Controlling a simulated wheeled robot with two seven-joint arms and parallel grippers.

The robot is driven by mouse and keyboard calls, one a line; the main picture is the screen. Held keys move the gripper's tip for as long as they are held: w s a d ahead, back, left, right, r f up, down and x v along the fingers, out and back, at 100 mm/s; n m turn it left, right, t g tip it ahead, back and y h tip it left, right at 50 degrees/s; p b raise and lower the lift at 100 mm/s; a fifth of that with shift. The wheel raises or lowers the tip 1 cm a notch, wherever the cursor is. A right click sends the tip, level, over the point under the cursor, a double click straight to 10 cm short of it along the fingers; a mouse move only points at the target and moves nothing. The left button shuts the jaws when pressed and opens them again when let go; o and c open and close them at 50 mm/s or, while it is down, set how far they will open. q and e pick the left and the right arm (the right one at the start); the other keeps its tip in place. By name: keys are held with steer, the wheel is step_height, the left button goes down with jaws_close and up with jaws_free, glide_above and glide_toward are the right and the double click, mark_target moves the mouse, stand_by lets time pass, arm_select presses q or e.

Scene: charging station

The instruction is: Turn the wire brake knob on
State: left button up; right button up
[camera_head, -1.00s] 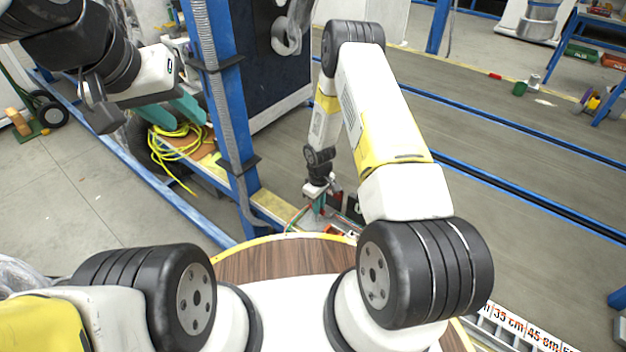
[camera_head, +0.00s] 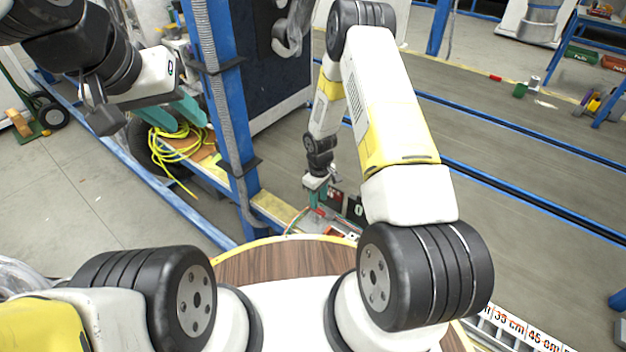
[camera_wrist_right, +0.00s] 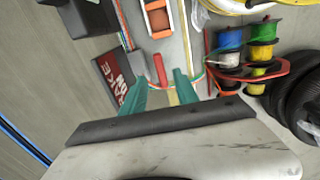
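The red knob (camera_wrist_right: 160,69), a small upright-looking lever, shows in the right wrist view on a grey panel. A black box (camera_wrist_right: 112,76) with red and white lettering, partly reading "BRAKE ON", stands left of it. My right gripper (camera_wrist_right: 159,78) is open, its two teal fingers on either side of the red knob with gaps visible. Whether they touch it cannot be told. In the head view my right gripper (camera_head: 316,190) is low over the bench beyond the round table edge; the knob is too small to make out there. My left gripper (camera_head: 182,112) is open and empty, at the upper left.
Coloured wire spools (camera_wrist_right: 262,52) stand right of the knob, and an orange-and-white part (camera_wrist_right: 158,18) lies beyond it. A blue post (camera_head: 225,110) stands between my two arms. Yellow cable (camera_head: 180,145) lies coiled below my left gripper. Open floor lies to the right.

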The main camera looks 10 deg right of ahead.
steer(key=shift+r, duration=1.6)
step_height(320, 180, up, 12)
steer(key=m+t, duration=0.1)
glide_above(319, 210)
steer(key=w+d, duration=0.1)
steer(key=w, duration=0.1)
steer(key=s+d+r+m+t, duration=0.1)
steer(key=s+r, duration=0.1)
steer(key=r, duration=0.6)
steer(key=s+d+r+m+t, duration=0.1)
steer(key=s+r+m, duration=0.1)
steer(key=r, duration=0.6)
steer(key=s+r+m+t+y, duration=0.2)
steer(key=s+r+m+t, duration=0.1)
steer(key=s+r, duration=1.5)
steer(key=s+m, duration=0.1)
steer(key=s, duration=0.3)
steer(key=shift+r, duration=0.15)
steer(key=shift+a, duration=0.1)
